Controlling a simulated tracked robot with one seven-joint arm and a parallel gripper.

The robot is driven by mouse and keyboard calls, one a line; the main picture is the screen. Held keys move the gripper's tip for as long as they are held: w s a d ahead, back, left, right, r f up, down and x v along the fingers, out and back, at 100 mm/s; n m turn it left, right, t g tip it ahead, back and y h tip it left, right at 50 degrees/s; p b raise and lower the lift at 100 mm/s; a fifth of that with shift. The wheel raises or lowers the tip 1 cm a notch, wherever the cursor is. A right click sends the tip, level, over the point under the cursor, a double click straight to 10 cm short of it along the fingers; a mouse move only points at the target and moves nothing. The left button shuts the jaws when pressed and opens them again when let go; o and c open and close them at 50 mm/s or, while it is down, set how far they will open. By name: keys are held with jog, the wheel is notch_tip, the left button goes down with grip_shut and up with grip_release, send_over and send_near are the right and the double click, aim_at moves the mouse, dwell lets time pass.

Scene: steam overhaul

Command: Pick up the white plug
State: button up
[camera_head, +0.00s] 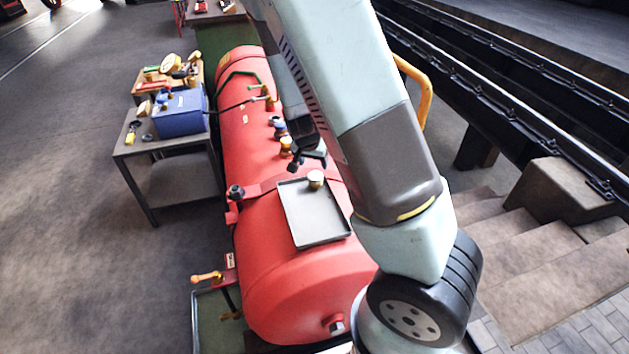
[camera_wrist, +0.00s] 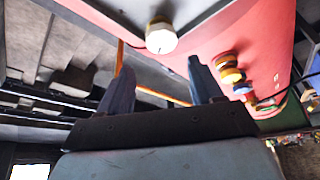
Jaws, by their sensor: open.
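The white plug (camera_head: 316,179) stands near the far edge of a grey metal tray (camera_head: 318,236) on top of the red boiler. In the wrist view the plug (camera_wrist: 161,40) shows a pale faceted end and lies just beyond the fingertips, roughly centred between them. My gripper (camera_head: 308,162) is close beside the plug, at the tray's far edge. In the wrist view my gripper (camera_wrist: 161,64) has two dark fingers spread wide with nothing between them. I cannot tell the exact gap from fingers to plug.
The red boiler (camera_head: 300,290) carries several brass and coloured fittings (camera_head: 284,135) just past the tray. A side table (camera_head: 165,143) on the left holds a blue box (camera_head: 180,113) and small parts. A yellow handrail (camera_head: 420,85) and stone steps (camera_head: 525,240) are on the right.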

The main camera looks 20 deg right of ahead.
aim_at(315, 175)
jog(key=x, duration=0.5)
jog(key=shift+d+f, duration=0.1)
jog(key=shift+a+x, duration=0.15)
jog(key=shift+x, duration=1.25)
jog(key=shift+a+x, duration=0.15)
jog(key=shift+x, duration=1.2)
jog(key=shift+s, duration=0.1)
